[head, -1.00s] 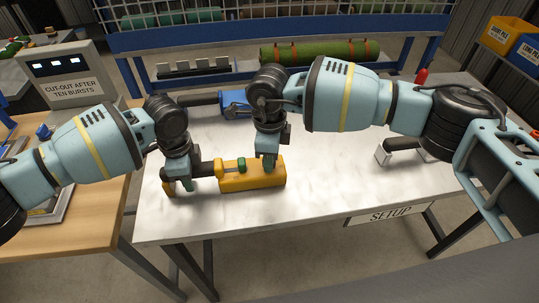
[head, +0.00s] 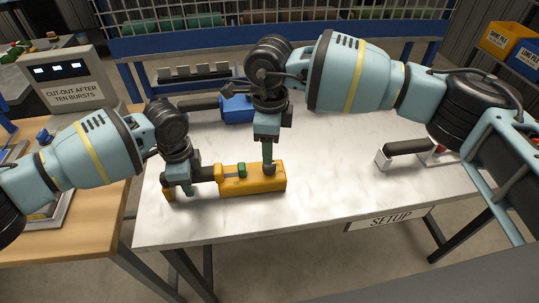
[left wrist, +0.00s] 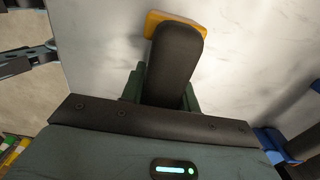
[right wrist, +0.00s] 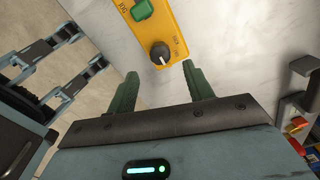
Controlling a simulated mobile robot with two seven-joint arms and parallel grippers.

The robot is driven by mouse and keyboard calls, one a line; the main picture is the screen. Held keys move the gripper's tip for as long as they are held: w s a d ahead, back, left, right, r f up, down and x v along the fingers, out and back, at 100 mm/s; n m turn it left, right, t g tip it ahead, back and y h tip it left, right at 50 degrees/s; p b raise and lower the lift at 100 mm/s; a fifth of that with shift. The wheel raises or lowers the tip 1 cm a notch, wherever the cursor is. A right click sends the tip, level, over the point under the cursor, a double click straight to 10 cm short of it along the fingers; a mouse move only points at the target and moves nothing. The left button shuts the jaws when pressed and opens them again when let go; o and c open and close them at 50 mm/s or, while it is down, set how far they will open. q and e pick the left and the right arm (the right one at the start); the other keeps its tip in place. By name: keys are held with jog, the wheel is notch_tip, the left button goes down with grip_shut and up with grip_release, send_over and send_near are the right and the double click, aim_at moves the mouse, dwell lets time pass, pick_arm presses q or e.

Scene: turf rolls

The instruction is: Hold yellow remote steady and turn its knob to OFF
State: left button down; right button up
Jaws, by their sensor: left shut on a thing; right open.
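The yellow remote (head: 237,186) lies on the metal table, its dark handle to the left. My left gripper (head: 180,188) is shut on that handle, which also shows between its fingers in the left wrist view (left wrist: 172,62). The remote's dark knob (right wrist: 160,54) has a white pointer line; the small labels beside it are too blurred to read surely. A green control (right wrist: 142,10) sits farther along the remote, near lettering like "JOG". My right gripper (right wrist: 157,88) is open and empty, its fingers apart from the knob. In the head view it is above the remote's right end.
A blue device (head: 236,109) with a dark handle lies behind the remote. Another dark-handled device (head: 383,158) lies at the right of the table (head: 320,190). A sign reading SETUP (head: 388,218) hangs on the front edge. The table between is clear.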

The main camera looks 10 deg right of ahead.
pick_arm(q)
jog(key=shift+s+f, duration=0.2)
jog(key=shift+f, duration=0.2)
pick_arm(e)
jog(key=shift+r, duration=2.75)
pick_arm(q)
jog(key=c, duration=1.3)
grip_release()
jog(key=o, duration=0.3)
jog(key=shift+w+r, duration=0.15)
jog(key=shift+o, duration=0.2)
jog(key=shift+r, duration=0.2)
notch_tip(320, 180, up, 12)
jog(key=shift+f, duration=0.1)
